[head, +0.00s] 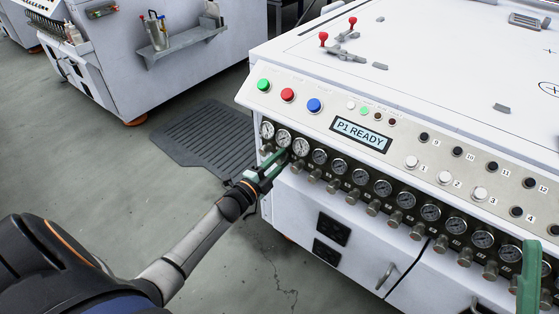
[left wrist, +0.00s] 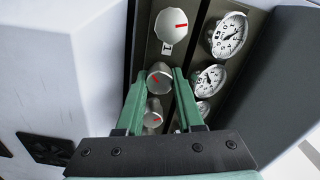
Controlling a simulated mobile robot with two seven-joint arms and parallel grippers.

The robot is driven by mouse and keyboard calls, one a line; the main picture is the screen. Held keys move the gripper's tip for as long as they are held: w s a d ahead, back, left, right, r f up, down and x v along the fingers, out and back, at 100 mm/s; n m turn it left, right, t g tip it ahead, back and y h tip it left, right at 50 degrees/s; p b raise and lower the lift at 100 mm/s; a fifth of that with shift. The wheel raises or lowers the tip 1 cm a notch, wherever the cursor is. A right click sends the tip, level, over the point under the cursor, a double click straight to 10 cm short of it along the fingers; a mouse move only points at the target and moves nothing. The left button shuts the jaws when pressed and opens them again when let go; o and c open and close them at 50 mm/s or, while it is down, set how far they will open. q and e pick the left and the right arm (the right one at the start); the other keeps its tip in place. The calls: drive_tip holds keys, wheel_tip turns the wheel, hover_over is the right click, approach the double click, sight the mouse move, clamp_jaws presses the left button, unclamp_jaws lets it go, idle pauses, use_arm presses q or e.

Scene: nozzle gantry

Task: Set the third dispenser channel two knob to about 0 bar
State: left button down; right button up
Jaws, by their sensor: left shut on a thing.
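A dark strip with a row of round white gauges (head: 301,146) runs along the front of the white machine, with a metal knob below each gauge. My left gripper (head: 272,165) is at the left end of this row. In the left wrist view its green fingers (left wrist: 159,79) are shut on a metal knob (left wrist: 159,76) with a red pointer line. The gauge beside it (left wrist: 210,80) has a dark needle; its exact reading is too small to tell. A green finger of my right gripper (head: 530,280) shows at lower right.
Another knob (left wrist: 171,27) and gauge (left wrist: 229,35) are on one side of the held knob; a further knob (left wrist: 152,114) lies between the fingers. Above the gauges are coloured buttons (head: 287,95) and a "P1 READY" display (head: 361,134). A dark floor mat (head: 205,135) lies left.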

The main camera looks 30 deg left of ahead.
use_arm(q)
drive_tip(key=c, duration=0.5)
unclamp_jaws()
drive_tip(key=shift+c, duration=0.2)
